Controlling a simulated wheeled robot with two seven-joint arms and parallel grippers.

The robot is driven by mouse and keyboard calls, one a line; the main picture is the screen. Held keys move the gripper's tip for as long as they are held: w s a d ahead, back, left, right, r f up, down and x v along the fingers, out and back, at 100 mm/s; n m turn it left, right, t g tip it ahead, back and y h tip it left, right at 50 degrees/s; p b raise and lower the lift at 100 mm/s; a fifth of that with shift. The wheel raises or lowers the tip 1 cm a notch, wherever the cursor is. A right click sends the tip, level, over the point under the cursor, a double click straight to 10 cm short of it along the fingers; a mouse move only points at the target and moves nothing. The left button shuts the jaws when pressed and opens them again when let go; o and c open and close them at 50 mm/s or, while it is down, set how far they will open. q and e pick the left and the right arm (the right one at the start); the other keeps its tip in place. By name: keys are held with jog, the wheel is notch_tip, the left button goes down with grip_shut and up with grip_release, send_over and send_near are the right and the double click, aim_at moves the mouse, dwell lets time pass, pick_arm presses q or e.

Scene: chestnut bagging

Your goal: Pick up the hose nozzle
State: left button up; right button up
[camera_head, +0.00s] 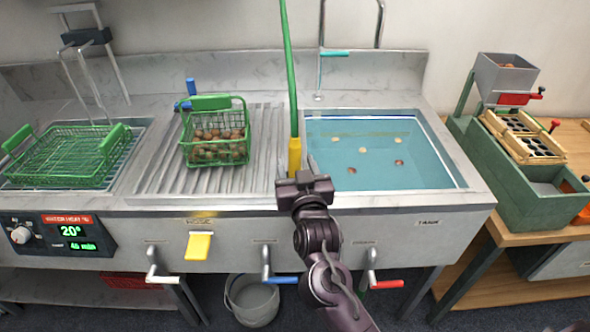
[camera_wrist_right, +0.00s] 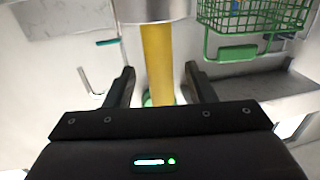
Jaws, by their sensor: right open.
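The hose nozzle (camera_head: 295,155) is a yellow tube hanging upright at the lower end of a green hose (camera_head: 288,70), at the left edge of the water-filled sink. My right gripper (camera_head: 296,168) is at its lower end, with the jaws open. In the right wrist view the yellow nozzle (camera_wrist_right: 157,50) stands between the two dark fingers (camera_wrist_right: 159,70), with a gap on each side. The fingers do not touch it there. How deep it sits between them is hard to tell. My left gripper is not in view.
A green basket of chestnuts (camera_head: 217,150) stands on the ribbed drainboard left of the nozzle. The sink water (camera_head: 380,155) holds several floating pieces. An empty green wire basket (camera_head: 65,160) is far left. A grey bucket (camera_head: 252,300) stands below. Tap levers (camera_head: 285,280) line the front.

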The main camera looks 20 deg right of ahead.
jog(key=shift+w+d, duration=0.15)
jog(key=shift+w, duration=1.05)
grip_shut()
